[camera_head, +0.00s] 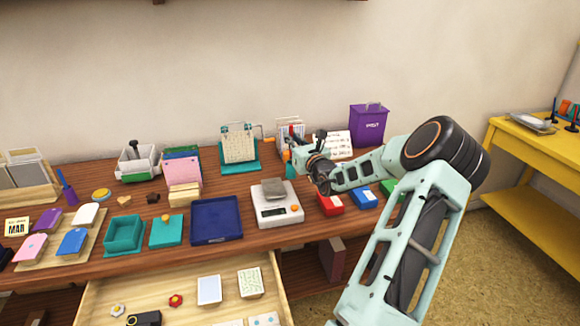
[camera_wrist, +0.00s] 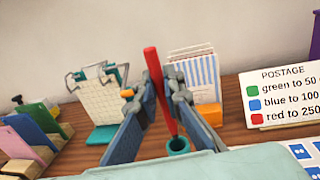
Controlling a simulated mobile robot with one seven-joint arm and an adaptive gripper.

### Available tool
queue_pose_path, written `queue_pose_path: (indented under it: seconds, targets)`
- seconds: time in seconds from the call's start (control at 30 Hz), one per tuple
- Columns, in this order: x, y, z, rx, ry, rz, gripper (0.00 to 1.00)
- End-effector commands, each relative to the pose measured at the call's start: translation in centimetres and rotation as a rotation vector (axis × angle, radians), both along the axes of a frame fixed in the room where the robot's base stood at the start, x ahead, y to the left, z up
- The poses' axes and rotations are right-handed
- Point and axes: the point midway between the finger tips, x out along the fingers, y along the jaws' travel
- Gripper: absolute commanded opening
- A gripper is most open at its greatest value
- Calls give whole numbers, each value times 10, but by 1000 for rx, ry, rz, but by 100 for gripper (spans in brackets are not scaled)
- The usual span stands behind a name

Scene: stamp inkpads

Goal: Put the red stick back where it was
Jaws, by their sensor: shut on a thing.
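My gripper (camera_wrist: 152,88) is shut on a red stick (camera_wrist: 151,62) in the wrist view. The stick stands nearly upright, leaning a little, with its top above the fingertips. A small teal cup (camera_wrist: 178,149) is on the table below the fingers. The stick's lower end reaches down to the cup's mouth; I cannot tell whether it is inside or just behind the rim. In the head view my gripper (camera_head: 298,150) is at the back of the table, and the teal cup (camera_head: 291,171) shows just below it.
A teal-based flip calendar (camera_wrist: 102,100) stands left of the stick and a striped card holder (camera_wrist: 196,75) behind it. A postage sign (camera_wrist: 283,97) is at right. In the head view a scale (camera_head: 277,212) and a red box (camera_head: 330,204) are in front.

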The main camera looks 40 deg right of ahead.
Motion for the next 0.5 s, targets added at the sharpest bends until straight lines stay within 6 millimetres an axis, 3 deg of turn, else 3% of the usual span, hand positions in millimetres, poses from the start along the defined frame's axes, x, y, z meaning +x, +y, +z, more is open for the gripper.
queue_pose_path:
  seconds: [0.1, 0.27, 0.5]
  targets:
    - [0, 0, -21, 1, -3, 1, 0]
    - [0, 1, -32, -2, 0, 2, 0]
    - [0, 0, -64, 0, -1, 1, 0]
